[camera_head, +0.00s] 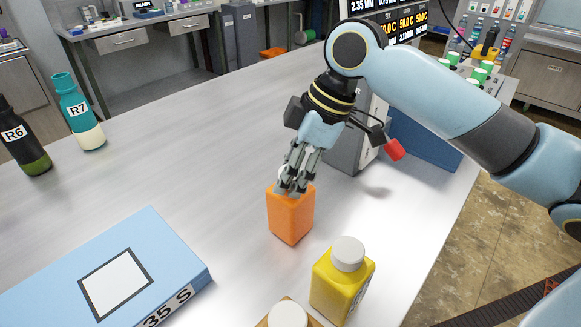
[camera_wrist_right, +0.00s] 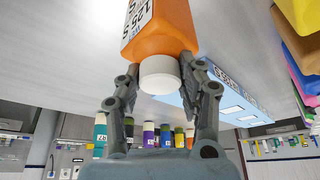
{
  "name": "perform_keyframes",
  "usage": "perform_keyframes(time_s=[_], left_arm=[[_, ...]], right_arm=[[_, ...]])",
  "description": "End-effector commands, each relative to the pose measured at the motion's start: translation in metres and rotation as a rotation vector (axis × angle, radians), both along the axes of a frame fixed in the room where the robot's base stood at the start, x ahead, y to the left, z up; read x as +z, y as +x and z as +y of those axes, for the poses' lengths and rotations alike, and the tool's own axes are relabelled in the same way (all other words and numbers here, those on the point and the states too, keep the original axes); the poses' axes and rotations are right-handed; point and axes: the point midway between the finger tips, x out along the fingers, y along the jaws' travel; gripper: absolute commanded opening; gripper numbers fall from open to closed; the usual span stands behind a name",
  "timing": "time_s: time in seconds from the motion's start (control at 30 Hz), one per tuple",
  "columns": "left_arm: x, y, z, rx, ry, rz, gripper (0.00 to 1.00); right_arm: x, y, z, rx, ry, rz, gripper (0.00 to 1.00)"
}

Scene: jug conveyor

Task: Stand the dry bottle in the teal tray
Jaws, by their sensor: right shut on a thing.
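My right gripper (camera_head: 294,188) is shut on an orange bottle (camera_head: 290,218), holding it by the top from above. The bottle is upright over the grey table; I cannot tell if its base touches. In the right wrist view, the fingers (camera_wrist_right: 160,80) are on both sides of its white cap (camera_wrist_right: 160,74), and the orange body (camera_wrist_right: 160,35) carries a label. A yellow bottle with a white cap (camera_head: 343,280) stands just in front of it. Which bottle is dry does not show. I see no clear teal tray. My left gripper is out of view.
A light blue block with a white square (camera_head: 115,275) lies at front left. A black bottle R6 (camera_head: 22,140) and a teal bottle R7 (camera_head: 78,110) stand far left. Another white cap (camera_head: 287,314) shows at the bottom edge. A blue box (camera_head: 425,140) is behind my arm. The table's middle is clear.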

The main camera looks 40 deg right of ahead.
Motion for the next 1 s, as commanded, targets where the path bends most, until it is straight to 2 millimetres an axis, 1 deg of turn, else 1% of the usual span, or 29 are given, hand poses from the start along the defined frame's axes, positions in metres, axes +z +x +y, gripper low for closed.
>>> perform_keyframes(time_s=[0.23,0.27,0.43,0.67,0.77,0.87,1.0], left_arm=[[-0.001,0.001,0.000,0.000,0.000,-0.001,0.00],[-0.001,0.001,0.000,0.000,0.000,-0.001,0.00],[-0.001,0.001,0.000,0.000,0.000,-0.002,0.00],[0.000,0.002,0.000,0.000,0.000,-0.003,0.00],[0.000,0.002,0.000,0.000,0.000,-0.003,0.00],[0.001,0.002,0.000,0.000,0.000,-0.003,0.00],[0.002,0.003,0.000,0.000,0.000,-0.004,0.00]], right_arm=[[-0.001,0.000,0.000,0.000,0.001,-0.001,0.00],[-0.002,0.000,0.000,0.000,0.000,0.000,0.38],[-0.001,0.000,0.000,0.001,0.001,-0.001,0.60],[-0.001,0.000,0.000,0.001,0.001,-0.001,0.60],[0.003,0.000,-0.001,0.001,-0.001,-0.001,0.60],[0.012,-0.002,-0.005,0.002,-0.005,-0.004,0.60],[0.037,-0.009,-0.014,0.004,-0.008,-0.004,0.60]])
